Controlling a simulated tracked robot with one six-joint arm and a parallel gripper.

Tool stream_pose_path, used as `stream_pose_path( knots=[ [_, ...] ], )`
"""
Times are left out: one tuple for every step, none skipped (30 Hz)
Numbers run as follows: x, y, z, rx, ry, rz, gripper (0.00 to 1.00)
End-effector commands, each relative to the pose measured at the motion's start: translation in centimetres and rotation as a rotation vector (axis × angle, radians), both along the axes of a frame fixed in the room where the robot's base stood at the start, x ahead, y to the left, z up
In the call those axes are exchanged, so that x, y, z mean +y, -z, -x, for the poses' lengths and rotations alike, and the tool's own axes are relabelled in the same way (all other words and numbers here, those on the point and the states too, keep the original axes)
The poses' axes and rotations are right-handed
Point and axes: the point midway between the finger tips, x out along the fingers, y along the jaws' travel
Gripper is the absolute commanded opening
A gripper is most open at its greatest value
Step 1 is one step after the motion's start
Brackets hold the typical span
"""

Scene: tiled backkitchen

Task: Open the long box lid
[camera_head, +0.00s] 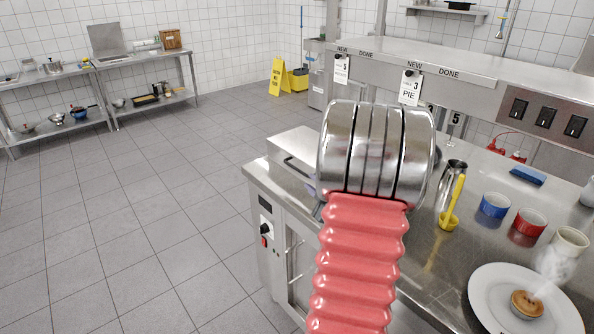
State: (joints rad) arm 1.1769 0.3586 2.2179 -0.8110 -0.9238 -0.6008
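A low silver metal box (293,147) sits at the left end of the steel counter, with a flat top and what looks like a bar handle on its front edge. It may be the long box; its lid looks shut, but my arm hides its right part. My own arm, with a red ribbed sleeve and a shiny metal joint, fills the middle of the view in front of the box. My gripper does not show.
The counter (430,285) holds a metal jug (452,182), a yellow utensil (453,205), blue (494,206) and red (530,222) cups, and a pie (527,304) on a white plate (485,290). A ticket shelf (450,70) runs behind. Floor at left is clear.

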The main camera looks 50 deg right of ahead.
Motion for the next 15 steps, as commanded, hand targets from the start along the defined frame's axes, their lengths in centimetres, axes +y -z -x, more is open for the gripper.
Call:
stream_pose_path(
  knots=[
    [0.0, 0.0, 0.0, 0.000, 0.000, 0.000, 0.17],
    [0.0, 0.0, -0.1, 0.000, 0.000, 0.000, 0.17],
    [0.0, 0.0, -0.1, 0.000, 0.000, 0.000, 0.17],
    [-0.1, 0.0, -0.2, 0.000, 0.000, 0.000, 0.17],
    [-0.2, 0.1, -0.3, 0.000, 0.000, 0.000, 0.17],
    [-0.3, 0.1, -0.5, -0.001, 0.000, -0.001, 0.17],
    [-0.4, 0.2, -0.6, -0.001, 0.000, -0.001, 0.17],
    [-0.5, 0.2, -0.9, -0.001, 0.000, -0.001, 0.17],
    [-0.7, 0.3, -1.2, 0.000, 0.000, -0.001, 0.17],
    [-0.8, 0.4, -1.5, 0.001, -0.001, -0.001, 0.17],
    [-1.0, 0.5, -1.8, 0.001, -0.002, -0.001, 0.17],
    [-1.3, 0.6, -2.3, 0.001, -0.002, -0.001, 0.17],
    [-1.5, 0.8, -2.6, 0.001, -0.001, -0.002, 0.17],
    [-1.7, 0.8, -3.0, 0.000, 0.000, -0.001, 0.17],
    [-2.0, 0.9, -3.5, 0.000, -0.001, 0.000, 0.17]
  ],
)
